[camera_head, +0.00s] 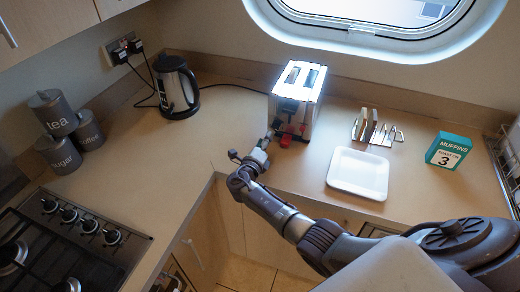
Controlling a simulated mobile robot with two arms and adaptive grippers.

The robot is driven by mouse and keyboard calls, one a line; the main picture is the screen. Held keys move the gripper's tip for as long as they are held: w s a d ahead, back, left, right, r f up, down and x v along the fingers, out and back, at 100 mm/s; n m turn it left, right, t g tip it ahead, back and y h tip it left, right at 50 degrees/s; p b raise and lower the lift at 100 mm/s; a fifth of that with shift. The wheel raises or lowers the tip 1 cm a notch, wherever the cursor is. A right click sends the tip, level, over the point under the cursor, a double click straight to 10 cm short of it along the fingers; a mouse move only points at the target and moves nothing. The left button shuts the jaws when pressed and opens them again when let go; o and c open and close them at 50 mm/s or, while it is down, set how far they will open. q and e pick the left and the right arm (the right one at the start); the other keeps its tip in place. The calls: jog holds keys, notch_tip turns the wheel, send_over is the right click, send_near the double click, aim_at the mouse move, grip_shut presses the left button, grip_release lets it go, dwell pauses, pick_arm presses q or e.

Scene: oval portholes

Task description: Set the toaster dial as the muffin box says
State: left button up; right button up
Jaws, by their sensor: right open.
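The toaster (303,84) is a steel block with two slots, standing at the back of the counter's middle. Red parts (286,140) show low on its front; the dial's setting is too small to read. The teal muffin box (440,142) stands upright at the right, its white label showing a large 3 under small print. My right gripper (268,138) is open in front of the toaster's lower left front, close to the red parts. I cannot tell whether it touches them. My left gripper is not in view.
A white square plate (358,174) and a toast rack (377,130) are right of the toaster. A black kettle (176,88) stands left, with grey canisters (55,112) and a hob (62,245) further left. A wire rack (507,165) edges the right side.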

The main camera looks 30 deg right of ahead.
jog(key=v, duration=0.5)
jog(key=shift+a+f, duration=0.1)
dwell(0.4)
